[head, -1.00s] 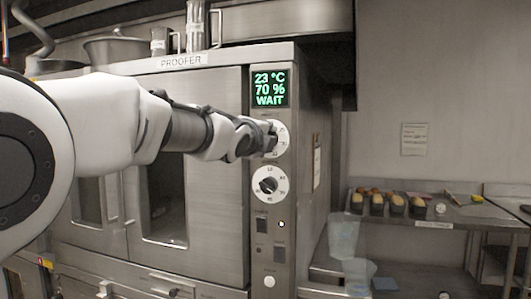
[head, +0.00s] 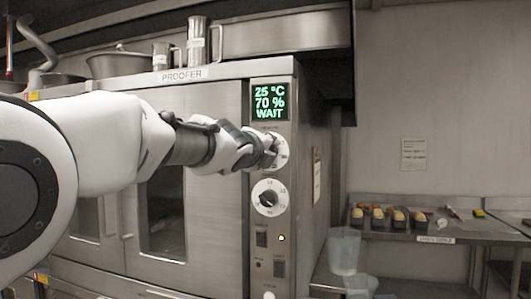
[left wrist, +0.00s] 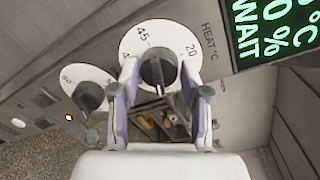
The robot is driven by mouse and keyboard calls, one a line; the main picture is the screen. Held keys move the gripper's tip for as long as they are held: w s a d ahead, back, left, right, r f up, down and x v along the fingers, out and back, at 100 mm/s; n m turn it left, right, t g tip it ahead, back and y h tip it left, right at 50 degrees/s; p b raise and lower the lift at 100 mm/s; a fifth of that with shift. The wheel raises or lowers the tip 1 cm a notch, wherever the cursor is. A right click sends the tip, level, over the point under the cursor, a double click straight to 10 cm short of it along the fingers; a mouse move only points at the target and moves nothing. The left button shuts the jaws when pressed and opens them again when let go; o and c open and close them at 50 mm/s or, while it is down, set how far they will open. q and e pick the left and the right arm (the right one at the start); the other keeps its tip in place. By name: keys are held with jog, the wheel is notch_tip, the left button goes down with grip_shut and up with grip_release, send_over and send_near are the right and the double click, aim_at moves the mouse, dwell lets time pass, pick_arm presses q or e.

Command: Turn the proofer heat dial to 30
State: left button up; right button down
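The heat dial (head: 281,150) is a white numbered disc with a dark knob, below the display on the proofer's front panel. My left gripper (head: 270,151) is at this dial and covers much of it in the head view. In the left wrist view the fingers (left wrist: 159,80) stand on either side of the dark knob (left wrist: 154,72) and appear shut on it. The numbers 45 and 20 show on the disc (left wrist: 178,38). The green display (head: 270,100) reads 25 °C, 70 % and WAIT. My right gripper is not in view.
A second dial (head: 269,197) sits just below, with switches (head: 261,236) under it. The steel proofer (head: 215,140) fills the middle. A steel table (head: 420,232) with several loaves in tins (head: 378,217) stands at the right. A clear bin (head: 344,250) is beside the proofer.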

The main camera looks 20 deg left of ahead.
pick_arm(q)
jog(key=shift+o, duration=0.7)
jog(key=s+a+f+n+h+p, duration=0.1)
jog(key=s+n+p, duration=0.7)
jog(key=n+p, duration=1.05)
jog(key=s+a+f+n+g+b, duration=0.1)
jog(key=s+f+n+g+b, duration=0.1)
jog(key=f, duration=1.6)
jog(key=s+a+f+n+g+b, duration=0.1)
jog(key=s+f+n+g+b, duration=0.1)
jog(key=f, duration=1.5)
jog(key=g+b, duration=0.1)
jog(key=g, duration=0.1)
jog(key=shift+f+g+y, duration=0.3)
jog(key=shift+f, duration=0.1)
